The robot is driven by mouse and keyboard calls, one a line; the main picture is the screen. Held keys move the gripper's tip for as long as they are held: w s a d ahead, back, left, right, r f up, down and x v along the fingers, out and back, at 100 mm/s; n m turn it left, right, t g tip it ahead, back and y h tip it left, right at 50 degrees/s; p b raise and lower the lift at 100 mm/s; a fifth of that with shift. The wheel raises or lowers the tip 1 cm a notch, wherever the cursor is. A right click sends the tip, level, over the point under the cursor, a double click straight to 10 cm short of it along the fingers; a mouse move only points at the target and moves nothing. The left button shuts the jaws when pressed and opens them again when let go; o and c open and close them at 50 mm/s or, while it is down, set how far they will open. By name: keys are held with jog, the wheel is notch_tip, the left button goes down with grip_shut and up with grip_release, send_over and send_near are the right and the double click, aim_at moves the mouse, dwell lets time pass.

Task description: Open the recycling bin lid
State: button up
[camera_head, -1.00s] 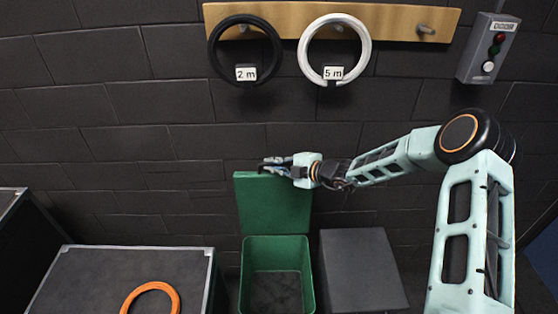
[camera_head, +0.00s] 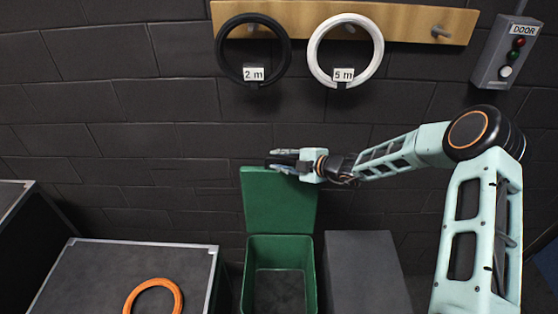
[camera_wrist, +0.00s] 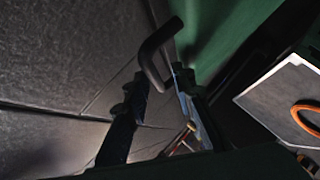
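The green recycling bin (camera_head: 247,275) stands low against the wall, and its inside is visible from above. Its green lid (camera_head: 280,208) stands raised, nearly upright, behind the opening. My gripper (camera_head: 277,163) is at the lid's top edge. In the wrist view, the fingers of my gripper (camera_wrist: 155,88) are apart. A dark bent handle (camera_wrist: 158,48) on the green lid (camera_wrist: 232,38) lies at the fingertips, with its end between them. I cannot tell whether a finger touches it.
A dark case (camera_head: 120,275) with an orange ring (camera_head: 153,297) stands left of the bin. A dark grey box (camera_head: 365,270) stands close on the right. Above, a wooden rack (camera_head: 400,20) holds a black ring (camera_head: 222,50) and a white ring (camera_head: 313,50). A door button box (camera_head: 507,55) is upper right.

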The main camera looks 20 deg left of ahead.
jog(key=v, duration=1.2)
jog(key=shift+s, duration=0.1)
